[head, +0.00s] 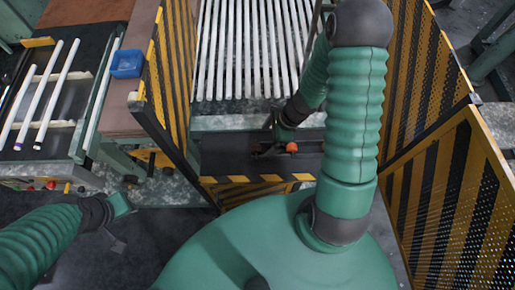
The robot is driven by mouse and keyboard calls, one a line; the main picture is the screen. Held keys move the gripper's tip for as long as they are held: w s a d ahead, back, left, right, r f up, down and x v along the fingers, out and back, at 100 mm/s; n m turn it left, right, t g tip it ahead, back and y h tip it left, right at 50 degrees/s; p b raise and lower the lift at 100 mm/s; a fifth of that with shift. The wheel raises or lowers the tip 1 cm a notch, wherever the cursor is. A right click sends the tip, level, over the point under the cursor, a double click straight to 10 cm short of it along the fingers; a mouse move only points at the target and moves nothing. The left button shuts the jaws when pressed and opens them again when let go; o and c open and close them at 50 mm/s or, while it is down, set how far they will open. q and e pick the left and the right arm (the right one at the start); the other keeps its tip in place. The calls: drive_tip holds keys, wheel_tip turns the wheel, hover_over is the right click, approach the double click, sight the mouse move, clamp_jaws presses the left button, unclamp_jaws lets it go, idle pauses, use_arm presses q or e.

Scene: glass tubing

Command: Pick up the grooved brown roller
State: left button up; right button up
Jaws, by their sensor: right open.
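I cannot make out a grooved brown roller for certain. A small round orange-red thing (291,147) shows at the dark shelf (225,160) in front of the glass tubes; whether it is part of the roller I cannot tell. My right gripper (268,151) is open, low over this shelf, just left of the orange thing. Its dark fingers blend into the shelf, and I cannot tell whether they touch anything. My left arm comes in at lower left and ends in a green wrist; its gripper (116,243) is dark and blurred against the floor.
White glass tubes (238,50) lie side by side behind the shelf. Yellow-black striped guards (165,80) stand left and right (440,200) of it. At left are a blue bin (127,63) and a bench with loose tubes (57,90).

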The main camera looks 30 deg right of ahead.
sight(256, 147)
drive_tip(key=f, duration=0.1)
drive_tip(key=w+a+f, duration=0.2)
drive_tip(key=f, duration=0.1)
drive_tip(key=shift+w+f+b, duration=0.1)
drive_tip(key=shift+w+b, duration=0.1)
drive_tip(key=shift+b, duration=0.1)
drive_tip(key=x, duration=0.2)
drive_tip(key=b+x, duration=0.1)
drive_tip(key=shift+s+a+f, duration=0.15)
drive_tip(key=shift+s+f, duration=0.15)
drive_tip(key=shift+f, duration=0.3)
drive_tip(key=shift+w, duration=0.35)
drive_tip(key=c, duration=0.4)
drive_tip(key=shift+s+a+r, duration=0.1)
drive_tip(key=shift+s+a, duration=0.05)
drive_tip(key=shift+s, duration=0.05)
drive_tip(key=c, duration=0.7)
drive_tip(key=shift+c, duration=1.3)
use_arm(q)
drive_tip(key=shift+w+a+f, duration=0.15)
drive_tip(key=shift+w+f, duration=0.15)
drive_tip(key=shift+f, duration=0.35)
drive_tip(key=shift+w+a+f, duration=0.15)
drive_tip(key=shift+w+f, duration=0.1)
drive_tip(key=shift+f, duration=0.35)
